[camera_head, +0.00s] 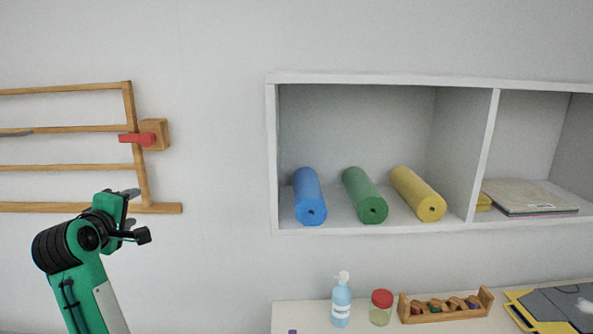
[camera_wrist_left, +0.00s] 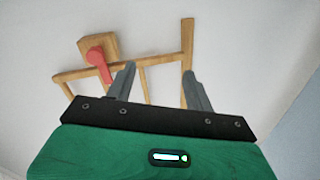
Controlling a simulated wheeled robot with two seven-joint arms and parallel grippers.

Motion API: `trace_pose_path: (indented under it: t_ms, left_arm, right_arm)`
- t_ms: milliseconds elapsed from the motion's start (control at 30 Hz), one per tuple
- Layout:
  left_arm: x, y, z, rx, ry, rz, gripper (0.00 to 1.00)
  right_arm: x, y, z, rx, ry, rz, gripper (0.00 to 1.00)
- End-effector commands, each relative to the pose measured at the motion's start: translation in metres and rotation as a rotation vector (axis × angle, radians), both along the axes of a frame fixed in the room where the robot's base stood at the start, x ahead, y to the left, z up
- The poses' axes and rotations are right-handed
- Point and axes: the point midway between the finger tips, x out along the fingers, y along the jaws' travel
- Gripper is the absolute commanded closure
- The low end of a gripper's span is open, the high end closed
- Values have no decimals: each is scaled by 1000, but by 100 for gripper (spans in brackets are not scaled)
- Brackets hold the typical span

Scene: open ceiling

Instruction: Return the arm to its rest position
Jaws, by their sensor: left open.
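My left arm comes in from the lower left of the head view, green and black, raised in front of the wall. Its gripper (camera_head: 132,208) is level with the lower rail of a wooden rack. In the left wrist view the two grey fingers of the left gripper (camera_wrist_left: 158,88) stand apart with nothing between them but the rack and wall behind. The gripper is open and empty. My right gripper is in neither view.
The wooden rack (camera_head: 140,180) with a red handle (camera_head: 138,139) hangs at left. A white shelf (camera_head: 272,160) holds blue (camera_head: 308,195), green (camera_head: 364,194) and yellow (camera_head: 417,193) rolls. Below, a counter (camera_head: 300,316) bears a bottle (camera_head: 341,302), a red-lidded jar (camera_head: 381,308) and a wooden holder (camera_head: 445,316).

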Motion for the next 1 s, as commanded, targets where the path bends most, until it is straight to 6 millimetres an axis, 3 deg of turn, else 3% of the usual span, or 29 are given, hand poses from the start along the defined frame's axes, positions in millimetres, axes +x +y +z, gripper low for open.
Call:
trace_pose_path:
  t_ms: [33,100,267,500,800,1000]
  left_arm:
    - [-6,-5,-28,61,53,-12,47]
    - [-15,-12,-60,144,118,-34,47]
    - [-43,-29,-132,326,261,-107,47]
    - [-102,-56,-230,578,466,-265,47]
    - [-203,-91,-330,846,687,-543,47]
    - [-280,-113,-377,979,797,-761,47]
  right_arm:
    - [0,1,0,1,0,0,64]
    - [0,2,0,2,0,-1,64]
    - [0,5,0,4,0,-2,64]
    - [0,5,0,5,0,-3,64]
    - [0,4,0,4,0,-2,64]
    - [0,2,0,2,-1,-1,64]
